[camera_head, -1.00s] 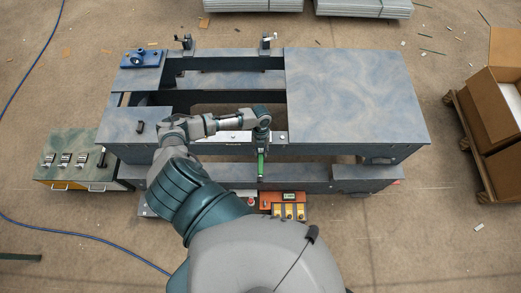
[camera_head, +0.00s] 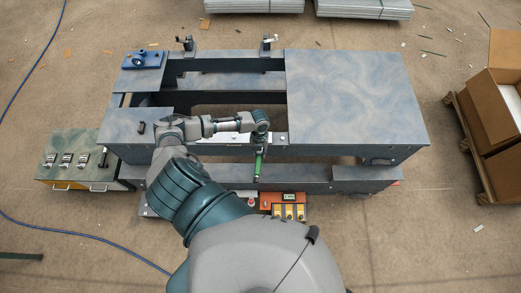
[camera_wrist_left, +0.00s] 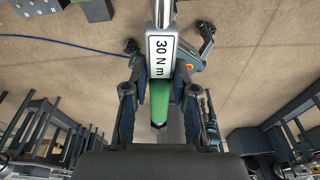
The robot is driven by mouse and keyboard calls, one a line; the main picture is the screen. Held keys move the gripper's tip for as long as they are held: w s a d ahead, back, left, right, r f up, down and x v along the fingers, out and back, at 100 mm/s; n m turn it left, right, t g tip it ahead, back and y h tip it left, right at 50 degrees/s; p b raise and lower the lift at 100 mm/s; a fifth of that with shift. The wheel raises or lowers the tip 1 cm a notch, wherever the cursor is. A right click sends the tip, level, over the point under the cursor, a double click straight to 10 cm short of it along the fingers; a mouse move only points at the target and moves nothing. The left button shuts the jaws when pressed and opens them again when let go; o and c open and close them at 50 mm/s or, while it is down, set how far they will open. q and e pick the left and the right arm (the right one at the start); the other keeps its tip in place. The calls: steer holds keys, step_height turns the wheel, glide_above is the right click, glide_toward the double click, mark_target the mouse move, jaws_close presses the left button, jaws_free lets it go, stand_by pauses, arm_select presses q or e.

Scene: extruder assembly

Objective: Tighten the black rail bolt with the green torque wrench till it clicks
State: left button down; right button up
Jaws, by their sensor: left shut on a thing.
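The green torque wrench (camera_head: 258,168) is held at the front side of the blue-grey machine frame, its green handle pointing down toward the picture's bottom. My left gripper (camera_head: 260,143) is shut on it. In the left wrist view the wrench's white label (camera_wrist_left: 161,55) reads "30 N m", and its green grip (camera_wrist_left: 159,100) lies between the two fingers of my left gripper (camera_wrist_left: 159,88). A pale rail strip (camera_head: 232,139) lies beside the gripper on the frame. I cannot make out the black rail bolt; the gripper and wrench may cover it. My right gripper is not in view.
A flat plate (camera_head: 350,95) covers the frame's right part. An orange control box (camera_head: 284,203) stands below the wrench handle. A tool bench (camera_head: 70,155) is at left, a cardboard box (camera_head: 500,85) at far right. The frame's middle has open gaps.

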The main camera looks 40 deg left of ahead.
arm_select(q)
steer(key=shift+w+a+r, duration=0.15)
steer(key=shift+w, duration=0.1)
steer(key=shift+w+r+t+y+p, duration=0.1)
steer(key=shift+r+t+y+p, duration=0.2)
steer(key=shift+p, duration=0.35)
steer(key=shift+f, duration=0.1)
steer(key=shift+w+d+n, duration=0.15)
steer(key=shift+d+n, duration=0.2)
steer(key=shift+n, duration=0.15)
steer(key=shift+f, duration=0.1)
